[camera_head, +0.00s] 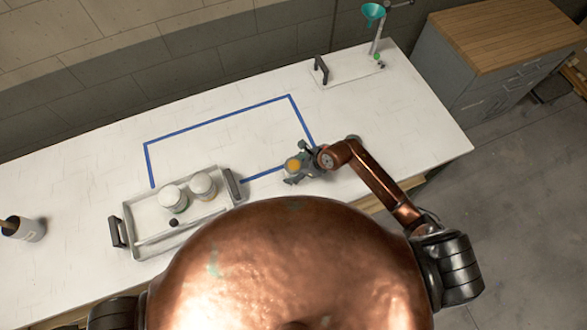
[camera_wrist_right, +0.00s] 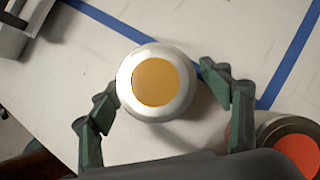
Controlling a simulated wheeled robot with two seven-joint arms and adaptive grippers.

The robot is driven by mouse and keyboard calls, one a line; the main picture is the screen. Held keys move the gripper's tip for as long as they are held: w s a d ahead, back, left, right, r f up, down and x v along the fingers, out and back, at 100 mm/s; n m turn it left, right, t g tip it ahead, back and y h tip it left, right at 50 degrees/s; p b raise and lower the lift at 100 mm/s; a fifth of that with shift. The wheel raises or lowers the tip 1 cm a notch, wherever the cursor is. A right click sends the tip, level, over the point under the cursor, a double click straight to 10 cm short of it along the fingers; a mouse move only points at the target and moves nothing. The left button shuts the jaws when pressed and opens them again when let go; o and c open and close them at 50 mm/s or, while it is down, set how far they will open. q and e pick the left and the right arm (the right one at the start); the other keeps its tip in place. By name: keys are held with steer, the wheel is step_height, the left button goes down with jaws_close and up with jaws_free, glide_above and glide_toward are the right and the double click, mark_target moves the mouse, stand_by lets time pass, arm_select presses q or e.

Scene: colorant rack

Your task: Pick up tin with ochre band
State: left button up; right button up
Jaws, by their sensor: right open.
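The tin with the ochre disc on top (camera_wrist_right: 156,82) is pale metal and round in the right wrist view. In the head view its ochre top (camera_head: 293,165) shows at the front of the worktop. My right gripper (camera_wrist_right: 160,80) is open, with one finger on each side of the tin. The right finger stands a little off the rim; the left one is very close, and I cannot tell if it touches. In the head view the right gripper (camera_head: 299,167) partly hides the tin. Its side band is not visible. My left gripper is out of view.
A red-topped dark tin (camera_wrist_right: 292,150) stands close to the right finger. A tray (camera_head: 128,222) with two white tins (camera_head: 173,197) (camera_head: 202,185) is to the left. Blue tape (camera_head: 218,119) outlines a clear area behind. A dark cup (camera_head: 24,229) stands far left.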

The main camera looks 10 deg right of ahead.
steer(key=shift+c, duration=0.6)
steer(key=c, duration=1.2)
steer(key=shift+r, duration=0.1)
steer(key=shift+c, duration=0.2)
